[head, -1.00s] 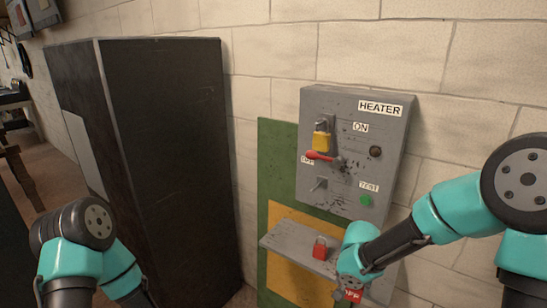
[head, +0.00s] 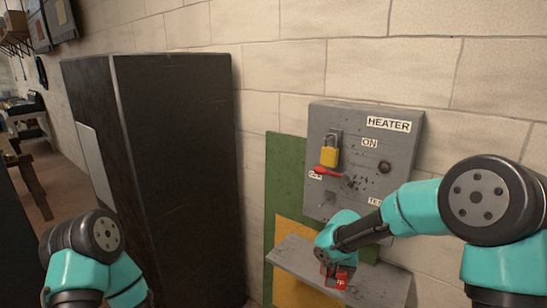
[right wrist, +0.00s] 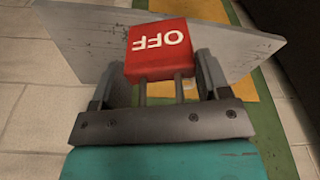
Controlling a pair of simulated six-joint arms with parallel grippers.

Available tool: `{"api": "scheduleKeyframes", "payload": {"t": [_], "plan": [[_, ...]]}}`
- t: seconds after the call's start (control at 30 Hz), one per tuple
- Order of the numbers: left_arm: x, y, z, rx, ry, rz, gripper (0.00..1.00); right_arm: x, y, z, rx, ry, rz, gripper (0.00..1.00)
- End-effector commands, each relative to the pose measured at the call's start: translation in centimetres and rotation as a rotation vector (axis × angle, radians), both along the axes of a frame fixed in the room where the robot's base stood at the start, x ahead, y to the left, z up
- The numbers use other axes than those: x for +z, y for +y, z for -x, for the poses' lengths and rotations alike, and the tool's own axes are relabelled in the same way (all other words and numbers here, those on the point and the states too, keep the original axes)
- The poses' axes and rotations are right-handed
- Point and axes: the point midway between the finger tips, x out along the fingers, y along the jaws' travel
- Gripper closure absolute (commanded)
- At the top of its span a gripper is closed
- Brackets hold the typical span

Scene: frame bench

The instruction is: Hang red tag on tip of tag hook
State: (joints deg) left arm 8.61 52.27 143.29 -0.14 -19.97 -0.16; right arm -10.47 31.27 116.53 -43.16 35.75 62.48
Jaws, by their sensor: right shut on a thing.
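The red tag (head: 341,282), with white OFF lettering, is held by my right gripper (head: 334,270) in front of the grey shelf (head: 292,252) below the heater panel (head: 400,157). In the right wrist view the tag (right wrist: 162,50) sits between the two fingers, lettering facing the camera. Two thin grey rods show below it. I cannot pick out the tag hook in either view. My left gripper is outside the picture; only part of my left arm shows.
A yellow padlock (head: 329,155) hangs on the panel above a red lever (head: 327,170). My right arm covers the panel's lower part. A tall dark cabinet (head: 180,170) stands at left. Bare block wall (head: 480,95) lies to the right.

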Motion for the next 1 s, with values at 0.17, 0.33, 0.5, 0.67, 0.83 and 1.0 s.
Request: {"api": "scheduleKeyframes", "payload": {"t": [0.17, 0.33, 0.5, 0.67, 0.83, 1.0], "plan": [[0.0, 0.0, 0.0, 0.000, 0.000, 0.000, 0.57, 0.0, 0.0, 0.0, -0.001, 0.000, 0.000, 0.54], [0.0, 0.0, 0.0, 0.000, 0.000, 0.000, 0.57, -0.3, -0.7, 0.9, -0.029, 0.001, 0.004, 0.54], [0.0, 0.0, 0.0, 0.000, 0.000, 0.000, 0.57, -1.0, -2.3, 3.4, -0.109, 0.000, 0.013, 0.54], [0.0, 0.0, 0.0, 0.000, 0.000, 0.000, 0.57, -1.8, -4.1, 7.0, -0.211, -0.001, 0.016, 0.54], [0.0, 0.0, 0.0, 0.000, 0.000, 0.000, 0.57, -2.6, -5.1, 10.6, -0.304, 0.000, 0.009, 0.54], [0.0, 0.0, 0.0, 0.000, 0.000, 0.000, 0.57, -3.0, -5.5, 12.3, -0.350, 0.000, 0.001, 0.54]]}}
